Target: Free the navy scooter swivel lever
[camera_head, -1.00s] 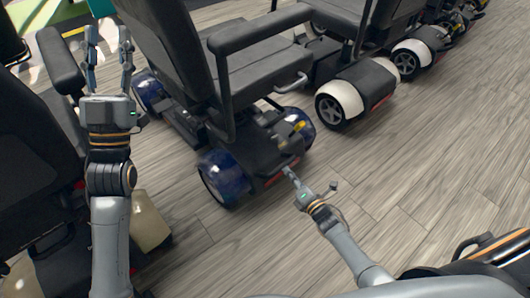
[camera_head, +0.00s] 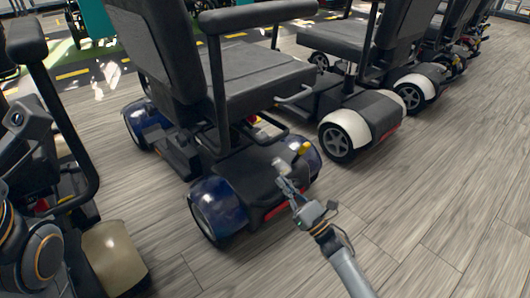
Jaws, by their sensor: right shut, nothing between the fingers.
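The navy scooter (camera_head: 217,203) stands in the middle of the view, seen from behind, with glossy dark blue fenders and a black seat (camera_head: 255,72). A grey curved bar (camera_head: 296,97) sticks out under the right edge of its seat and looks like the swivel lever. My left gripper is out of view.
A scooter with white fenders (camera_head: 340,113) stands close on the right, with more in a row beyond it. Another dark scooter with a beige fender (camera_head: 113,257) is at the lower left. The wooden floor (camera_head: 440,190) at right is clear.

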